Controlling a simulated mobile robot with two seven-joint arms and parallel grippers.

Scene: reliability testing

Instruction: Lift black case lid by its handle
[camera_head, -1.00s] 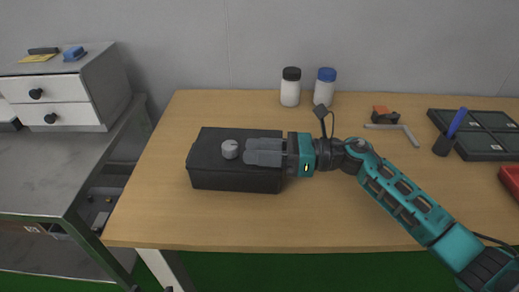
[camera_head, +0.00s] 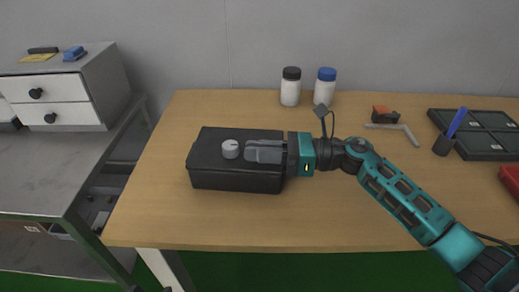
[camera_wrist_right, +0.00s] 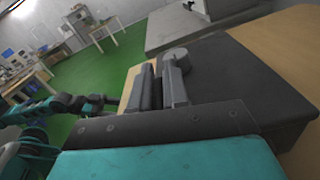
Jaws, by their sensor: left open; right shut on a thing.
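The black case (camera_head: 235,180) stands on the wooden table, and its lid (camera_head: 207,160) lies flat on it. My right gripper (camera_head: 250,151) reaches in from the right, low over the lid. Its fingers are shut on the dark lid handle, mostly hidden between them; in the right wrist view a dark strip of the handle (camera_wrist_right: 157,95) shows between the fingers (camera_wrist_right: 160,75). A grey round knob (camera_head: 230,148) sits on the lid just beyond the fingertips. My left gripper (camera_wrist_right: 112,101) is small at the left of the right wrist view, away from the case, and open.
A black-capped bottle (camera_head: 290,87) and a blue-capped bottle (camera_head: 325,87) stand behind the case. The table left and front of the case is clear.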

